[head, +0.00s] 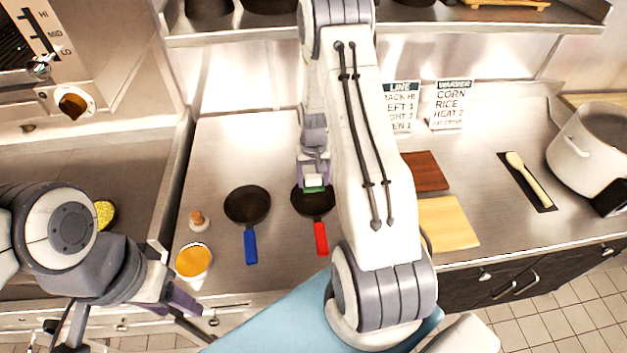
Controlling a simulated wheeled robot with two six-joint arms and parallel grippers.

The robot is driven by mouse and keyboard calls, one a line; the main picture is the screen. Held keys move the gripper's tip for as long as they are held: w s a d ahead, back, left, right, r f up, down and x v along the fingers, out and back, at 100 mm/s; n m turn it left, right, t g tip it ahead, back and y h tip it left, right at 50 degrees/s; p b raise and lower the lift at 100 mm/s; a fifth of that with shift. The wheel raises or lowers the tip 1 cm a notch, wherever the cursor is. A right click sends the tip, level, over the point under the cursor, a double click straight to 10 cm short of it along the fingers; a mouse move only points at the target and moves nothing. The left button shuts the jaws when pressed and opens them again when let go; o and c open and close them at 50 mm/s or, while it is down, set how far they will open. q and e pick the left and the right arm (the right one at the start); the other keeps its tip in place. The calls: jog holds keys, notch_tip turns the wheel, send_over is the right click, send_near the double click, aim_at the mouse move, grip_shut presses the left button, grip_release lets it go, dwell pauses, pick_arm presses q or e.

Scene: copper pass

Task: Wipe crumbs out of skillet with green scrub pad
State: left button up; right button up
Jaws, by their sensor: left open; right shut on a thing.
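A dark skillet with a red handle (320,238) lies on the steel counter, partly hidden behind my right arm. A second dark skillet with a blue handle (247,205) lies to its left. My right gripper (314,184) points down over the back part of the red-handled skillet, shut on the green scrub pad (314,189). Only a thin green strip of the pad shows; I cannot tell whether it touches the pan. No crumbs can be made out in either pan at this size. My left gripper (187,313) is open and empty at the lower left, in front of the counter edge.
A cup with orange contents (194,262) and a small wooden-topped item (199,221) stand left of the skillets. A brown board (425,171) and a light board (447,222) lie to the right. A spoon on a dark mat (526,180) and a large pot (590,150) are farther right.

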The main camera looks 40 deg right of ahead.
aim_at(313, 177)
jog(key=shift+r+p, duration=0.3)
jog(key=shift+r, duration=0.45)
jog(key=shift+r+p, duration=0.7)
jog(key=shift+r, duration=0.25)
